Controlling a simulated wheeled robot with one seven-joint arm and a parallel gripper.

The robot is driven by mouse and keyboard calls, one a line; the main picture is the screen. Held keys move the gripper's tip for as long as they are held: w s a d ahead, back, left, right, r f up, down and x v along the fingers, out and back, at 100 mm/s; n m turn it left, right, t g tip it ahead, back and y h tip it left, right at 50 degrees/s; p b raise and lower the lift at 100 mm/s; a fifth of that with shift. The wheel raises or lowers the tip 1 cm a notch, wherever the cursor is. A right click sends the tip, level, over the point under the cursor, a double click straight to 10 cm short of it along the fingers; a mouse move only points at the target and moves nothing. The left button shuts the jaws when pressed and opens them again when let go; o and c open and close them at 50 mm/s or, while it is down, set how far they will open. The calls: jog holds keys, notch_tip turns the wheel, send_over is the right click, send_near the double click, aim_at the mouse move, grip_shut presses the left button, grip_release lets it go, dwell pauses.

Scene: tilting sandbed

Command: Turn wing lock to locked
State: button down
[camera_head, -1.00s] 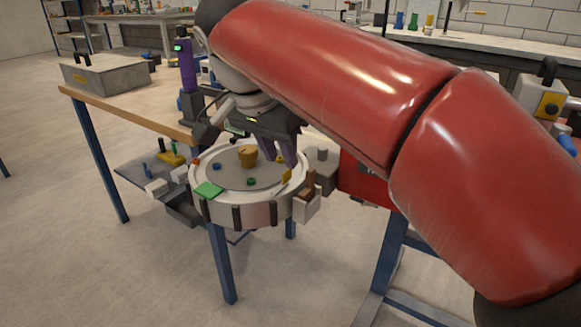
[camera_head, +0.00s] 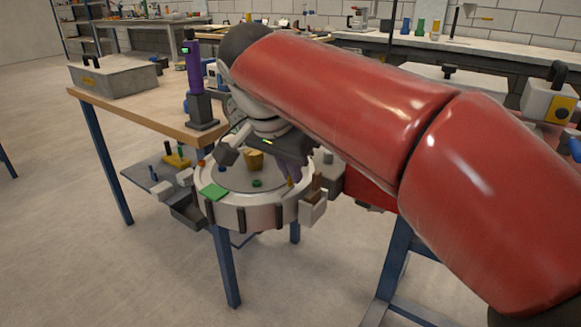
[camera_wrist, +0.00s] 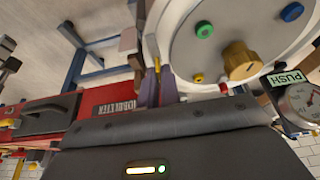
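The round white drum (camera_head: 233,218) has a grey top with a brown-gold knob (camera_head: 254,160), also seen in the wrist view (camera_wrist: 241,61). A thin yellow tab (camera_wrist: 157,65) stands at the drum's rim and looks like the wing lock; in the head view it shows just below my fingers (camera_head: 291,182). My gripper (camera_wrist: 158,82) has two purple fingers pointing at the tab, one on either side of its line. The tab's lower end is hidden between them. I cannot tell whether they touch it. In the head view my arm covers most of the gripper.
A green pad (camera_head: 214,192) and small coloured knobs sit on the drum. A brown-and-white bracket (camera_head: 314,205) juts from its right side. A wooden table (camera_head: 140,111) stands at left.

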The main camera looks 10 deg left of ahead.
jog(key=shift+n, duration=0.5)
jog(key=n, duration=0.2)
jog(key=n+y, duration=0.1)
jog(key=shift+d+n+t+y, duration=0.2)
jog(key=shift+n+t+y, duration=0.1)
jog(key=shift+n, duration=0.1)
jog(key=n+y, duration=0.1)
jog(key=n, duration=0.3)
jog(key=shift+d+y, duration=0.1)
jog(key=shift+y, duration=0.3)
jog(key=n, duration=0.2)
jog(key=n+g+y+p, duration=0.1)
jog(key=n, duration=0.2)
jog(key=shift+w+y, duration=0.1)
jog(key=shift+y, duration=0.2)
jog(key=n+g, duration=0.1)
jog(key=n, duration=0.1)
jog(key=n+p, duration=0.1)
jog(key=n, duration=0.1)
jog(key=shift+w+d+g+y, duration=0.1)
jog(key=shift+g+y, duration=0.2)
jog(key=shift+g, duration=0.1)
jog(key=shift+n, duration=0.3)
jog(key=c, duration=1.6)
grip_release()
jog(key=shift+r, duration=0.1)
